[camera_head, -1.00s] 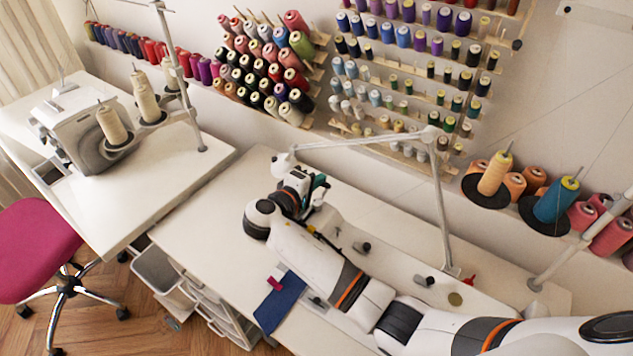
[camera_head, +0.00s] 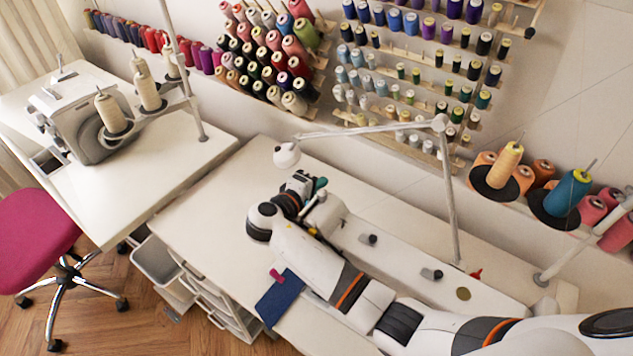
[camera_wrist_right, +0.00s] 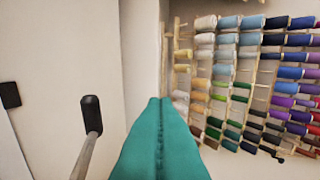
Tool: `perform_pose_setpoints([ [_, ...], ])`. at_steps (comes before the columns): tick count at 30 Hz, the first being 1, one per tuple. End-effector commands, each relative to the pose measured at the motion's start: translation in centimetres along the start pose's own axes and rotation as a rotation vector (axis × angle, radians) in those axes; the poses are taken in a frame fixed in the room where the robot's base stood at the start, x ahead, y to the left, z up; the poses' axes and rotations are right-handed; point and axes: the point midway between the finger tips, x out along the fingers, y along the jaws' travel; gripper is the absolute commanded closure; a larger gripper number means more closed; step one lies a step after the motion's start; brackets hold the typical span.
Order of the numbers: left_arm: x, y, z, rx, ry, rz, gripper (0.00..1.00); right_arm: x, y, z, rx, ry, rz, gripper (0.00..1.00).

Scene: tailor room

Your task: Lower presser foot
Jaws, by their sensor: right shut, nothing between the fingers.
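The presser foot itself is not visible. My left gripper is not in view.
A lamp (camera_head: 287,155) on a jointed arm hangs behind my right gripper. Blue cloth (camera_head: 279,299) lies at the table's front edge. Thread racks (camera_head: 410,100) line the wall. Another machine (camera_head: 85,122) stands on the left table. The table (camera_head: 215,215) is clear left of my gripper.

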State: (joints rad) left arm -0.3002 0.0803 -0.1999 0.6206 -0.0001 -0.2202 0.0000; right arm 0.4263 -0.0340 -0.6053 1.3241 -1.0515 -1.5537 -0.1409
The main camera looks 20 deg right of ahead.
Motion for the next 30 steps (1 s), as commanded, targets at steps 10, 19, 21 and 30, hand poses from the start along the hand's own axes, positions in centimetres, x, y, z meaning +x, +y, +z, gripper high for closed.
perform_pose_setpoints([
  [10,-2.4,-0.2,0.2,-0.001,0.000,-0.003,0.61,-4.0,-0.8,0.0,0.002,-0.001,0.000,1.00],
  [19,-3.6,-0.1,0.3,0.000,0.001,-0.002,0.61,-6.5,-0.9,0.1,0.002,-0.004,0.000,1.00],
  [21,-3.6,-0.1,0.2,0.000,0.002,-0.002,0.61,-6.7,-0.9,0.1,0.003,-0.004,-0.001,1.00],
  [30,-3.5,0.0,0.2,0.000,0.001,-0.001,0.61,-6.7,-0.9,0.1,0.003,-0.005,-0.001,1.00],
])
